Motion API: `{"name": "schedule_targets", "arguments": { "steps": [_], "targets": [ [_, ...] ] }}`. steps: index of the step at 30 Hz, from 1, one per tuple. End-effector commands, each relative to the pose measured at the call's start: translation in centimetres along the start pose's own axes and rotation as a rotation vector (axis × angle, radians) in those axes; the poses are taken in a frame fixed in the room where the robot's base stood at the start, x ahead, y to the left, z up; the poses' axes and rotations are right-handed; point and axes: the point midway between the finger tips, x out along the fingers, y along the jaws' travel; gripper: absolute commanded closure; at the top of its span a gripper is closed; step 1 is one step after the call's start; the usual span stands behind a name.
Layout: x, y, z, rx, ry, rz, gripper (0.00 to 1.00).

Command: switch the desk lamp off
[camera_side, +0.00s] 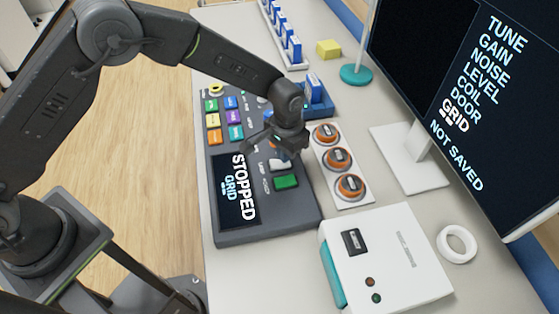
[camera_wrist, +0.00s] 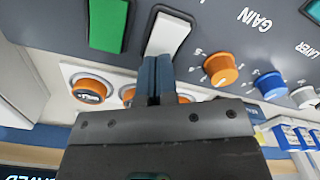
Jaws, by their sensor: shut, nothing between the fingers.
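A round teal base (camera_side: 356,74) with a thin pale pole rising from it stands at the back of the desk, beside the monitor. Its top is out of the picture, so I cannot tell surely that it is the desk lamp, and no lit head shows. My gripper (camera_side: 281,154) is over the dark console (camera_side: 265,226), near its white key (camera_side: 279,165). In the wrist view, my gripper (camera_wrist: 157,62) is shut and empty, its fingertips at the near end of the white key (camera_wrist: 170,35). I cannot tell whether they touch it. A green key (camera_wrist: 108,24) lies beside it.
A panel of orange knobs (camera_side: 337,158) lies right of the console. A white box (camera_side: 390,262) with a black switch stands in front, near a white ring (camera_side: 457,244). A monitor (camera_side: 470,90) stands at right. A yellow block (camera_side: 328,49) and a blue rack are at the back.

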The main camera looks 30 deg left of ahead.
Motion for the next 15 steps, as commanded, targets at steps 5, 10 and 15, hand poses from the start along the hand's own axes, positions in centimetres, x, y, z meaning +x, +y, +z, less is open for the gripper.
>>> {"name": "schedule_targets", "arguments": {
  "steps": [5,10,15],
  "targets": [
    [-1.5,0.0,0.0,0.0,0.002,0.0,1.0],
    [-2.8,0.0,0.0,0.0,0.002,0.0,1.0],
    [-4.1,0.0,0.0,0.0,0.001,0.0,1.0]
  ]
}}
